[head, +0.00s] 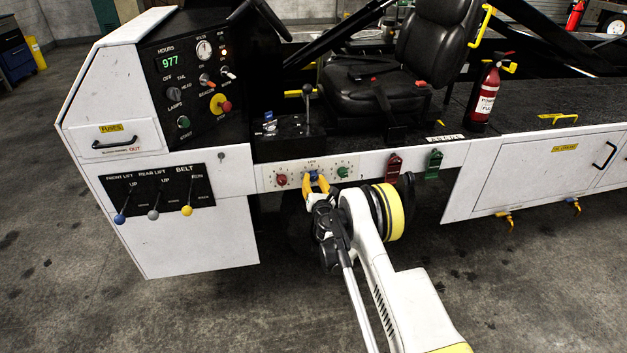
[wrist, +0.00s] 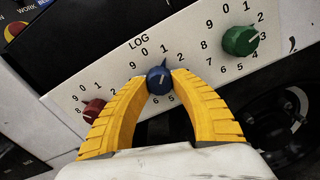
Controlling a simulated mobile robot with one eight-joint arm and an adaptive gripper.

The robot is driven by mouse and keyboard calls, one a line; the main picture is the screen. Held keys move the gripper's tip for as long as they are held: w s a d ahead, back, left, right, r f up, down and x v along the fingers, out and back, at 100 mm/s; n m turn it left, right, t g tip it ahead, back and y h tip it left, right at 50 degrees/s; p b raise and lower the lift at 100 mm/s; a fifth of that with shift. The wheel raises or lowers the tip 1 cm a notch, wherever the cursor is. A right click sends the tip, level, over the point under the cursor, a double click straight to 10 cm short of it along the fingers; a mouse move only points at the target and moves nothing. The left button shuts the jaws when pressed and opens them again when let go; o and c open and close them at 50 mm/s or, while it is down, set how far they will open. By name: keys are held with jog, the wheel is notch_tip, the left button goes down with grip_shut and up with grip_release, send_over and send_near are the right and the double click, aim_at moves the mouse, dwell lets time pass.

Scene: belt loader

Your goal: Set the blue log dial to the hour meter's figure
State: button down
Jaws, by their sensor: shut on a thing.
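The hour meter (head: 171,62) on the dark dash panel shows 977 in green figures. The blue log dial (wrist: 159,80) is the middle of three dials on the white LOG strip and also shows in the head view (head: 314,175). Its pointer is up and slightly right, near the 1. My gripper (wrist: 157,78) is shut on the blue dial, with a yellow finger on each side. The fingers hide some of the lower figures. In the head view my gripper (head: 316,186) reaches the strip from below.
A red dial (wrist: 94,110) is left of the blue one and a green dial (wrist: 240,41) is right. Red (head: 394,163) and green (head: 433,164) tags hang right of the strip. Lift and belt levers (head: 153,214) stand out at the left.

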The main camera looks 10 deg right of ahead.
jog(key=m, duration=0.5)
jog(key=shift+r, duration=0.1)
jog(key=m, duration=0.5)
jog(key=shift+m, duration=0.3)
jog(key=m, duration=0.5)
jog(key=shift+r, duration=0.1)
jog(key=m, duration=0.5)
jog(key=shift+w+m+y, duration=0.1)
jog(key=shift+m+y, duration=0.3)
jog(key=m, duration=0.9)
jog(key=shift+m, duration=0.3)
jog(key=m, duration=0.5)
jog(key=shift+d, duration=0.1)
jog(key=shift+m, duration=2.5)
